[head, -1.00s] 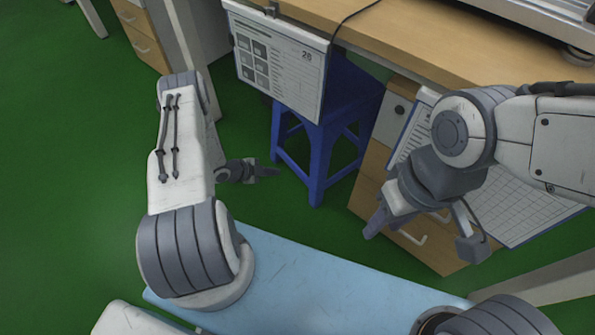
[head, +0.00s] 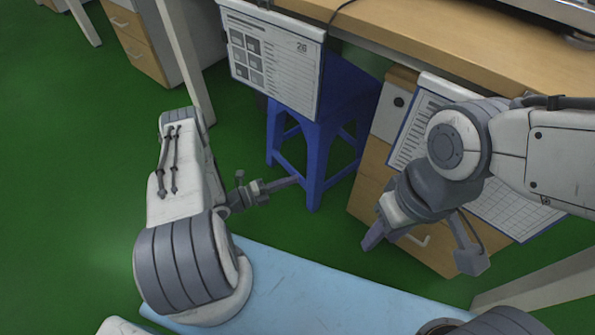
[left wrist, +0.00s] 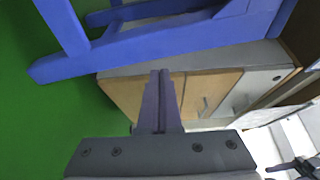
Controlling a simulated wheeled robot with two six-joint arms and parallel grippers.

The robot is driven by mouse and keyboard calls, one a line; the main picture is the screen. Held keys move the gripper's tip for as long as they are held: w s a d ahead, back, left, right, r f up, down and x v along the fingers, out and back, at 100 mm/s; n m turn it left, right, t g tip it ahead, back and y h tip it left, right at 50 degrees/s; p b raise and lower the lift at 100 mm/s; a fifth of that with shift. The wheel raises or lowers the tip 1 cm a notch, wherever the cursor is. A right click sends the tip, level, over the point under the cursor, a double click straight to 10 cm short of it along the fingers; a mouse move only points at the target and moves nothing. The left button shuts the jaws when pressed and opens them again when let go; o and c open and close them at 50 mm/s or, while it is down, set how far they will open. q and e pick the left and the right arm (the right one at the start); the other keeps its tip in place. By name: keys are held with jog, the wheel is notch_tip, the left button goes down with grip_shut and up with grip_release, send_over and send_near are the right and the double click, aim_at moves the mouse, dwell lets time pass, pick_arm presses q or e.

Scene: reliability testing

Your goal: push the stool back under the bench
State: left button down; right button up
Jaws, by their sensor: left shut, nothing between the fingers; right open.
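The blue stool (head: 316,165) stands on the green floor at the edge of the wooden bench (head: 430,45). A hanging sheet hides part of its top, and its legs and lower rails show. It also shows close up in the left wrist view (left wrist: 170,48). My left gripper (head: 297,181) is shut and empty, its fingertips at the stool's near leg; I cannot tell whether they touch. In the left wrist view its closed fingers (left wrist: 160,75) point at the blue frame. My right gripper (head: 422,250) is open and empty, in front of the drawer cabinet, right of the stool.
A printed sheet (head: 270,60) hangs from the bench edge over the stool. A wooden drawer cabinet (head: 365,190) stands close to the stool's right, with another sheet on it. A pale bench leg (head: 185,65) stands to the left. The floor at left is clear.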

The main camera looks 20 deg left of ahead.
aim_at(309, 165)
pick_arm(q)
jog(key=w, duration=0.1)
jog(key=w+d+b, duration=0.1)
jog(key=w+b, duration=0.1)
jog(key=w, duration=0.1)
jog(key=shift+d+f, duration=0.15)
jog(key=shift+d, duration=0.2)
jog(key=shift+w+r, duration=0.2)
jog(key=shift+w, duration=0.5)
jog(key=shift+w, duration=0.1)
jog(key=w+b, duration=0.2)
jog(key=w, duration=0.6)
jog(key=shift+w+b, duration=0.2)
jog(key=shift+b, duration=0.2)
jog(key=shift+d, duration=0.1)
